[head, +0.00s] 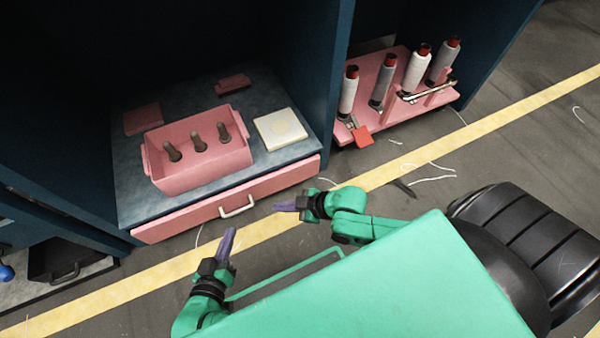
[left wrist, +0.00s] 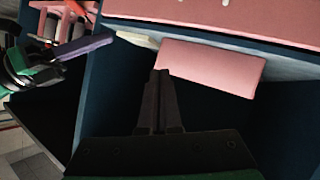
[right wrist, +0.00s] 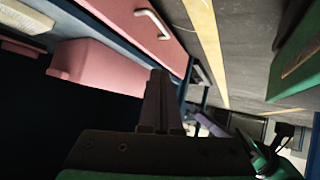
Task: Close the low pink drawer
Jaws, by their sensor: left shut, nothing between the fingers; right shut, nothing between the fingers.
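The low pink drawer (head: 190,217) lies under the grey-blue shelf in the head view, with a white handle (head: 237,207) on its front. No open drawer interior shows, and I cannot tell whether a small gap remains behind the front. My left gripper (head: 231,231) is shut and empty, in front of the drawer just below the handle. My right gripper (head: 276,207) is shut and empty, to the right of the handle, apart from the front. The drawer front also shows at the top of the left wrist view (left wrist: 240,16) and in the right wrist view (right wrist: 125,18).
On the shelf (head: 130,195) stand a pink bin (head: 205,172) with dark pegs and a cream block (head: 281,129). A pink rack (head: 375,118) holds several spools at right. A dark drawer (head: 75,255) is at lower left. The floor before the drawer has a yellow stripe (head: 440,150).

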